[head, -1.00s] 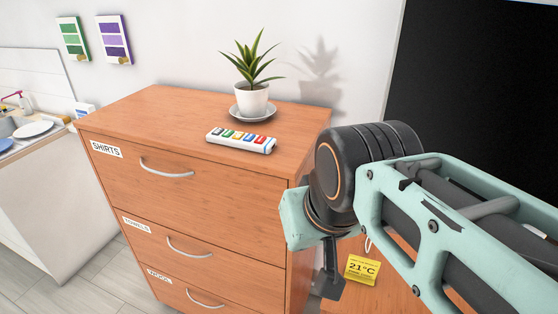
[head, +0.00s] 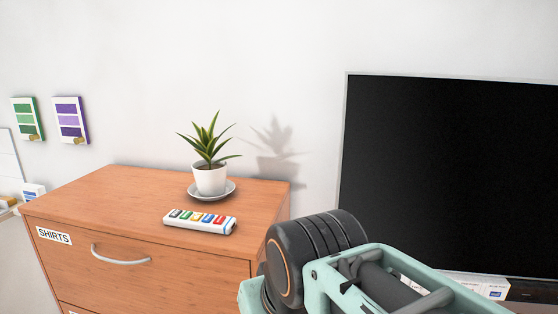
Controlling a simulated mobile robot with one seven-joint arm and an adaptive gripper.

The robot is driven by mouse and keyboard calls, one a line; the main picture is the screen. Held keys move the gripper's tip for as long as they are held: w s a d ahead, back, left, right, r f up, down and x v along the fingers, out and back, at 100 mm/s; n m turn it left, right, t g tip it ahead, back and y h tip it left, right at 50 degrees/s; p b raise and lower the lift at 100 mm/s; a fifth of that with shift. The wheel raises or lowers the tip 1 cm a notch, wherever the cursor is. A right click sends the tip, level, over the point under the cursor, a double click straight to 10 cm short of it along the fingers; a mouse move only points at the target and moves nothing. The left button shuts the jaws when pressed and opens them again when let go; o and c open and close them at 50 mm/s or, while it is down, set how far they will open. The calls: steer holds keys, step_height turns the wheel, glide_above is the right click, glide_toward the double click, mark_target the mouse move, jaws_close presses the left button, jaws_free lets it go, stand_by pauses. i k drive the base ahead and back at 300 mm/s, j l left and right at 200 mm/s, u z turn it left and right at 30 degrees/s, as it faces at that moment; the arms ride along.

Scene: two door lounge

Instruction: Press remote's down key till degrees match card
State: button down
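A white remote-like bar (head: 200,221) with several coloured keys lies on top of the wooden dresser (head: 110,190), near its front edge. The markings on its keys are too small to read, so I cannot tell whether it is the task's remote. The yellow card reading 21°C, seen earlier low by the dresser, is out of view now. My arm crosses the lower right, to the right of the bar. My gripper's fingers are below the picture's edge and do not show.
A potted plant (head: 210,178) on a saucer (head: 228,190) stands behind the bar. A large black screen (head: 450,170) fills the right side, with small items below it. Colour-swatch cards (head: 71,120) hang on the left wall. The dresser's left top is clear.

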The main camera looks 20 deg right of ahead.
mark_target(186, 215)
steer(key=k+l, duration=0.2)
steer(key=k+l+z, duration=0.15)
steer(key=z, duration=0.2)
steer(key=k+l+z, duration=0.1)
steer(key=z, duration=0.2)
steer(key=l+z, duration=0.1)
steer(key=z, duration=1.95)
steer(key=u, duration=3)
steer(key=i+j, duration=0.05)
steer(key=j, duration=0.05)
